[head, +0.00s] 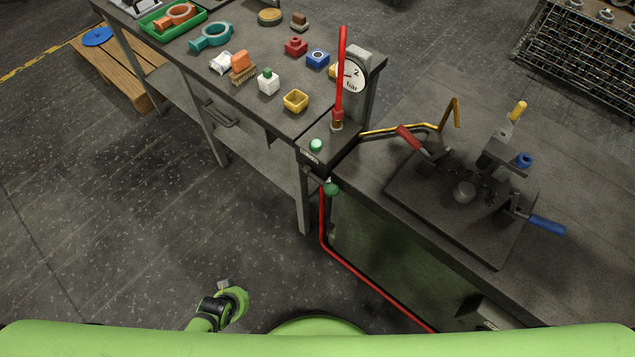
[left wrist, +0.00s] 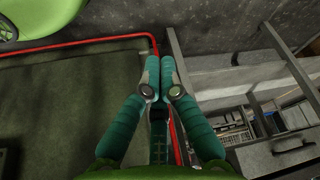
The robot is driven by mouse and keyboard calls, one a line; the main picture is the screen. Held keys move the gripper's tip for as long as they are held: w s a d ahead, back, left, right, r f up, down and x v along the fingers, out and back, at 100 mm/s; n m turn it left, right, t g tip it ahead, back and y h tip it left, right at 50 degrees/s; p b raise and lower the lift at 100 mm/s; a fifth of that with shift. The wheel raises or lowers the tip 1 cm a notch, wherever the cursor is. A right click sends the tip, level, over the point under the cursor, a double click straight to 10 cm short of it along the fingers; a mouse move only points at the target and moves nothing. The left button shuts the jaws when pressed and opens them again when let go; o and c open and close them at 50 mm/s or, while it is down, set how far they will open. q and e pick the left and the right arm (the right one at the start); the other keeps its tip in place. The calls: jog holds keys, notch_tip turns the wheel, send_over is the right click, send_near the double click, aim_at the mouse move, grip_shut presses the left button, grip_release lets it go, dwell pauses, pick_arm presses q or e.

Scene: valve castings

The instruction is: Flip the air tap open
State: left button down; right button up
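A long red lever (head: 341,75) stands nearly upright on a small brass body (head: 337,126) at the bench corner, in the head view. It looks like the air tap. A round gauge (head: 352,75) marked bar is just behind it. In the left wrist view my left gripper (left wrist: 161,62) has its teal fingers brought together at the tips, with nothing visible between them. A red pipe (left wrist: 75,43) passes behind the fingertips. In the head view my left arm is low on the left, well away from the lever; its fingers are not clearly seen. My right gripper is not in view.
A green button (head: 316,145) and a green knob (head: 330,188) sit below the lever. A brass pipe (head: 390,131) runs right to a fixture plate (head: 425,215) with red and blue handles. Several small parts lie on the left bench (head: 255,110).

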pick_arm(q)
jog(key=w+d+r+m+t+h+b, duration=0.1)
jog(key=w+d+r+t+b, duration=0.15)
jog(key=w+r, duration=0.5)
jog(key=w+d+r+t+h+b, duration=0.1)
jog(key=w+d+r, duration=0.4)
jog(key=w, duration=0.4)
jog(key=d+r+m+h+b, duration=0.2)
jog(key=d+r, duration=0.2)
jog(key=r, duration=0.6)
jog(key=w+d+r+m+t+h+b, duration=0.1)
jog(key=d+r+m+h+b, duration=0.1)
jog(key=r, duration=0.7)
jog(key=shift+w+d+r+h, duration=0.25)
jog(key=shift+d+r+h, duration=0.1)
jog(key=shift+d, duration=0.5)
send_over(317, 180)
jog(key=s, duration=0.3)
notch_tip(317, 180, down, 6)
jog(key=shift+w+f, duration=0.2)
jog(key=shift+f, duration=0.35)
jog(key=shift+w+f, duration=0.2)
jog(key=shift+f, duration=0.35)
jog(key=shift+w+f, duration=0.1)
jog(key=shift+f, duration=0.55)
